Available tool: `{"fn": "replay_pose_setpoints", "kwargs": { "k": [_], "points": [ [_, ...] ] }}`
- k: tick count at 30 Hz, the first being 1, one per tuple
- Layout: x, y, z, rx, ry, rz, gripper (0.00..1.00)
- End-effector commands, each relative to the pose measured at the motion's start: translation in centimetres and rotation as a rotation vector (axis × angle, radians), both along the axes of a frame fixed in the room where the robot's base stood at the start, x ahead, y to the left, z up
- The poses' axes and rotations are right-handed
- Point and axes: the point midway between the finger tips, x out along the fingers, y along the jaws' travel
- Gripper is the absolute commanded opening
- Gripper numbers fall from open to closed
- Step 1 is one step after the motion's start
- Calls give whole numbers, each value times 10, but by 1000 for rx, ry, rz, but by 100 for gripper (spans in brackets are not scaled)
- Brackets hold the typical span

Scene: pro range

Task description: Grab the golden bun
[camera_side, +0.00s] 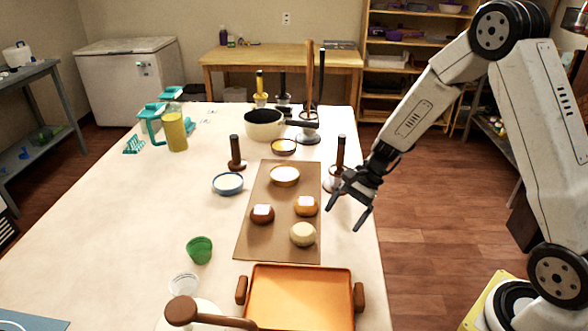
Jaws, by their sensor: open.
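A golden bun (306,208) with a white patch on top sits on the brown board (265,245). A darker brown bun (262,216), also with a white top, lies to its left on the board. A pale cream bun (302,235) lies just in front of it. My gripper (345,210) is open and empty, with its fingers pointing down and left. In the picture it is to the right of the golden bun, by the board's right edge, and apart from it. Its exact height above the table cannot be told.
A small bowl with white contents (285,181) stands on the board behind the buns. A brown-handled tool (340,152) stands close behind my gripper. An orange tray (300,300) lies in front of the board. A blue-rimmed bowl (228,188) and green cup (199,250) are left.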

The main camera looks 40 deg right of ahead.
Motion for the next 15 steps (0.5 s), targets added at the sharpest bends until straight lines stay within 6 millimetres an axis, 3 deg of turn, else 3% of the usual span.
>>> {"fn": "replay_pose_setpoints", "kwargs": {
  "k": [9,15],
  "points": [
    [66,-33,-16,383,100,-419,100],
    [89,-52,-19,534,113,-556,100]
  ]
}}
